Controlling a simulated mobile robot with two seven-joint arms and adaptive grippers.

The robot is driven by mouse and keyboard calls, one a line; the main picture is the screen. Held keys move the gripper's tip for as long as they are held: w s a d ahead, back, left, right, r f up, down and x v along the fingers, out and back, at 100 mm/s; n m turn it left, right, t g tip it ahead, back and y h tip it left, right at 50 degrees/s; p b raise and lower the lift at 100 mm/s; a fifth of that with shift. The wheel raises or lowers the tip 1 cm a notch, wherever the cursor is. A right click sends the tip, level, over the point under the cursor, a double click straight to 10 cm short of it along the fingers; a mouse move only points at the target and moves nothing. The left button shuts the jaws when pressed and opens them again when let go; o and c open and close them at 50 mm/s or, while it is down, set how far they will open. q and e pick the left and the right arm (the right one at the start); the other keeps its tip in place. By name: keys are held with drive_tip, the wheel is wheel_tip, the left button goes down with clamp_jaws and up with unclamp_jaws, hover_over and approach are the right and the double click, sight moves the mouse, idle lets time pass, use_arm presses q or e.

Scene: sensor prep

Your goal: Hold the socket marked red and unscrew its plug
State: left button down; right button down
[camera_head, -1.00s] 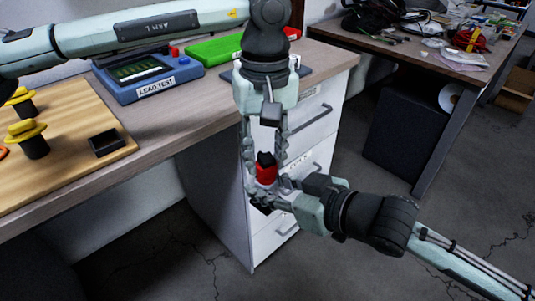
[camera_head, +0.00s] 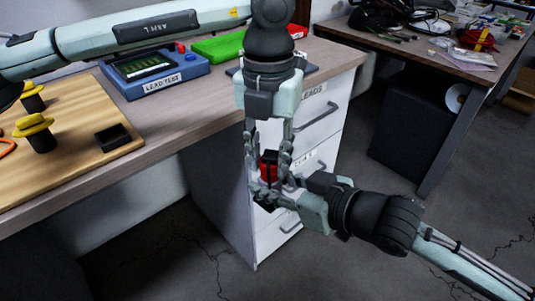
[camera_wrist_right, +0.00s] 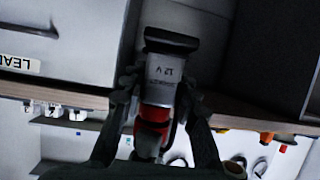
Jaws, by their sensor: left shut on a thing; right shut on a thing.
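The socket marked red (camera_head: 268,166) is held upright in front of the white drawers, with its red part visible between the fingers. In the right wrist view, which is upside down, it has a red band (camera_wrist_right: 152,125), a silver body marked 12 V and a black flange. My right gripper (camera_head: 275,188) comes in from the right and is shut on the socket. My left gripper (camera_head: 269,170) points down from above and is shut on the plug at the socket's top. The plug is mostly hidden by the fingers.
The desk (camera_head: 165,135) at left carries a wooden board (camera_head: 75,165) with yellow-topped posts and a small black tray (camera_head: 113,138). A blue lead tester (camera_head: 155,72) stands behind. White drawers (camera_head: 270,235) are close behind the grippers. A cluttered bench (camera_head: 425,50) is at back right.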

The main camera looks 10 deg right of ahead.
use_arm(q)
drive_tip(key=n, duration=1.2)
drive_tip(key=shift+d, duration=0.2)
drive_tip(key=shift+r, duration=0.1)
drive_tip(key=shift+r, duration=1.05)
drive_tip(key=shift+d, duration=0.1)
